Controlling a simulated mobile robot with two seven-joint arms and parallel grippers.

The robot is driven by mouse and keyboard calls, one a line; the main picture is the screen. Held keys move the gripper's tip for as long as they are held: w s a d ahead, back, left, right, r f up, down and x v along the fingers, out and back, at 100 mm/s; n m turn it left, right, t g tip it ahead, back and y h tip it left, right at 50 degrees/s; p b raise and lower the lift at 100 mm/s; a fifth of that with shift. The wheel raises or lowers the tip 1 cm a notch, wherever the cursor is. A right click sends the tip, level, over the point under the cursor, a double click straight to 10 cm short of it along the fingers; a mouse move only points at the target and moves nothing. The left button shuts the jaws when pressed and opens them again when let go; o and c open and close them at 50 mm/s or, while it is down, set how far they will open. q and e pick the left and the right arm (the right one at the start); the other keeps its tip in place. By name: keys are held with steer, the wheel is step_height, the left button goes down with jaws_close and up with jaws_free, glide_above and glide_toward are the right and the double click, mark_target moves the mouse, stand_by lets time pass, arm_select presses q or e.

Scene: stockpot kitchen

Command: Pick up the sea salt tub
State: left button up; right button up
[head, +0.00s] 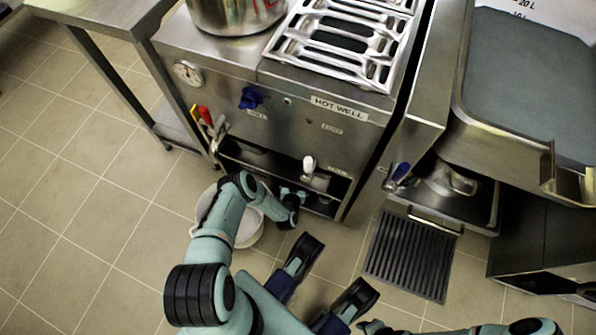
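No thing labelled as sea salt can be read in the head view. A white round tub or pail (250,229) stands on the floor in front of the steel cooker, partly hidden behind my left arm; whether it is the sea salt tub, I cannot tell. My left arm bends over this tub, and its dark wrist end (287,212) is at the tub's right side, near the cooker's lower opening. The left fingers cannot be made out clearly. My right arm shows only in part at the bottom right edge, and its gripper is out of view.
The steel cooker (330,139), labelled HOT WELL, has taps and knobs jutting from its front. A stockpot (236,12) and a grate (335,45) are on top. A black floor grate (412,256) lies at right. Tiled floor (85,230) is open at left.

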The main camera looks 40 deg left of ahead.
arm_select(q)
steer(key=shift+w, duration=0.15)
steer(key=shift+c, duration=0.9)
steer(key=c, duration=0.7)
arm_select(e)
steer(key=shift+a, duration=0.1)
arm_select(q)
steer(key=shift+o, duration=0.2)
steer(key=shift+a+r, duration=0.1)
steer(key=shift+r, duration=0.1)
arm_select(e)
steer(key=shift+w, duration=0.15)
